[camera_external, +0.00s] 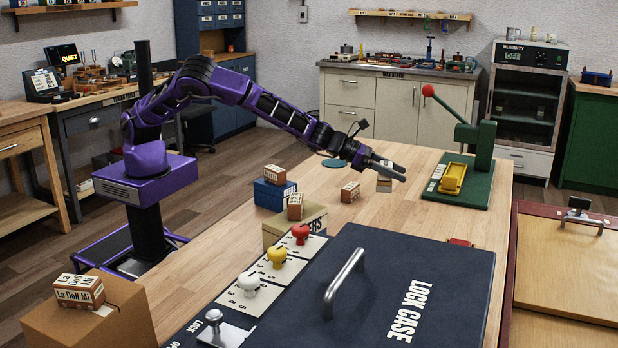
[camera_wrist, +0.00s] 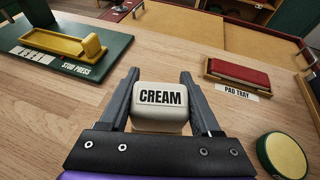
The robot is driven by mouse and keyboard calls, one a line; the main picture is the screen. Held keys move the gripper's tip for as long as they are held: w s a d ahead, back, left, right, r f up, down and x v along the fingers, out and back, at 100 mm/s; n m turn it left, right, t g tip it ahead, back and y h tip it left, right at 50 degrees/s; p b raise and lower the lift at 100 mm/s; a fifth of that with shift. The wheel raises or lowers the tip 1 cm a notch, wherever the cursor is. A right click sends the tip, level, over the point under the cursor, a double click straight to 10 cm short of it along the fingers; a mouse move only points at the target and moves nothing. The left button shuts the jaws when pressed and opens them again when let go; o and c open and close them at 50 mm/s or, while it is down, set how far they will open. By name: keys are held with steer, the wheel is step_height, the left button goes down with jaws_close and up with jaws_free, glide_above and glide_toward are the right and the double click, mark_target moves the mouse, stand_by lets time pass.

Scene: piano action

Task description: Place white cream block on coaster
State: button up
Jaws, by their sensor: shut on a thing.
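My gripper (camera_external: 392,170) is shut on the white cream block (camera_wrist: 161,106), which carries the word CREAM. In the wrist view the block sits between the two fingers (camera_wrist: 162,98). A flat teal disc (camera_external: 334,163), which looks like a coaster, lies on the table to the left of the gripper and farther back. It is outside the wrist view.
A red pad tray (camera_wrist: 238,75) and a round yellow, green-rimmed thing (camera_wrist: 284,156) lie nearby. The lock case (camera_external: 400,270) fills the front.

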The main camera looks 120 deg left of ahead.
steer(key=s+a+n+g+y, duration=0.35)
steer(key=s+a, duration=0.35)
steer(key=a, duration=0.5)
steer(key=s+a+n+g+y, duration=0.2)
steer(key=s+a+n+y, duration=0.45)
steer(key=a, duration=0.65)
steer(key=n+g, duration=0.5)
steer(key=g, duration=0.3)
glide_above(337, 160)
step_height(337, 160, down, 3)
steer(key=shift+t, duration=0.25)
steer(key=shift+a+f+b, duration=0.1)
steer(key=shift+f+b, duration=0.25)
steer(key=shift+f, duration=1.95)
steer(key=shift+f, duration=0.1)
steer(key=shift+f, duration=0.1)
steer(key=o, duration=1.4)
steer(key=shift+o, duration=0.2)
